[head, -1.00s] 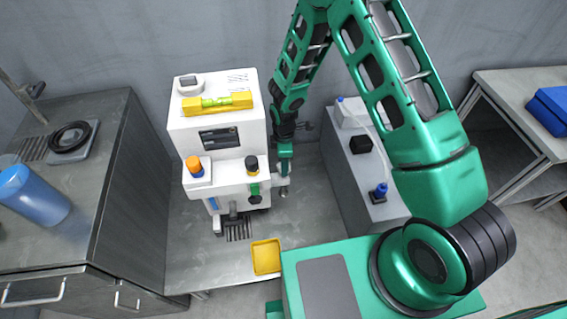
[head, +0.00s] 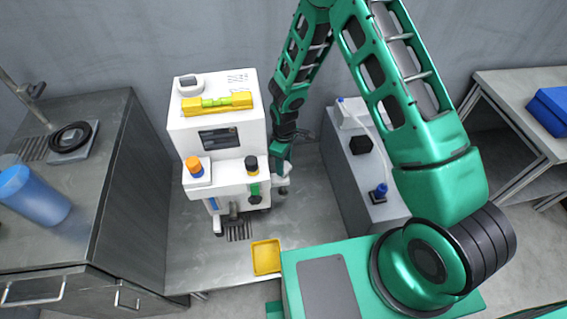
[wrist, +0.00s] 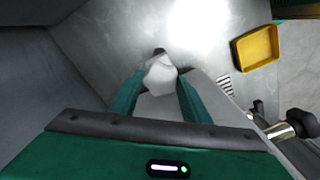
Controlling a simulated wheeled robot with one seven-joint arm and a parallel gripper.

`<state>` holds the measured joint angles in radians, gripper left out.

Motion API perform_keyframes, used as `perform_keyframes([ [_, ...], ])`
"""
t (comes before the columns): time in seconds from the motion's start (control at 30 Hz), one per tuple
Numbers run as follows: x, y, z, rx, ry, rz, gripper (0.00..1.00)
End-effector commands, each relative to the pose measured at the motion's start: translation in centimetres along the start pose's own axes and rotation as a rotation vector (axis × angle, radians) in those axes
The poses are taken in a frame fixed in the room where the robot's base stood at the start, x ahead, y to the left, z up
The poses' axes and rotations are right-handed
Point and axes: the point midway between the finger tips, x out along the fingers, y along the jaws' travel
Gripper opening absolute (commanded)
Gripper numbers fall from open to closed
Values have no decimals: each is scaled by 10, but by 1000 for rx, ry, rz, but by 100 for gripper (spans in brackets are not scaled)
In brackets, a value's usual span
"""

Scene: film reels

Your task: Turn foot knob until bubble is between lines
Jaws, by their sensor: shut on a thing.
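The white machine (head: 226,134) stands on the metal bench. A yellow spirit level (head: 238,101) with a green vial (head: 216,102) lies on its top; the bubble and lines are too small to make out. My gripper (head: 283,176) is low at the machine's right side. In the wrist view, my gripper (wrist: 160,88) has its two green fingers on either side of a pale, faceted foot knob (wrist: 160,74) and is shut on it. The fingers partly hide the knob in the head view.
A yellow tray (head: 266,257) lies near the bench's front edge. A blue cup (head: 34,196) is on the left counter.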

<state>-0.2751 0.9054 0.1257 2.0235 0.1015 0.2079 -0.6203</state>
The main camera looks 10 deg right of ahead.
Motion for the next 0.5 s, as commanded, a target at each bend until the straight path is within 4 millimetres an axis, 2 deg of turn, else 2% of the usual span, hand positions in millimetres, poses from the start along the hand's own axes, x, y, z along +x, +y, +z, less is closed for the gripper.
perform_keyframes([
  [0.3,0,4,-1,4,5,8,20],
  [0.33,0,4,-1,4,4,8,45],
  [0.4,0,4,-1,4,4,7,62],
  [0.5,0,3,-1,3,3,5,62],
])
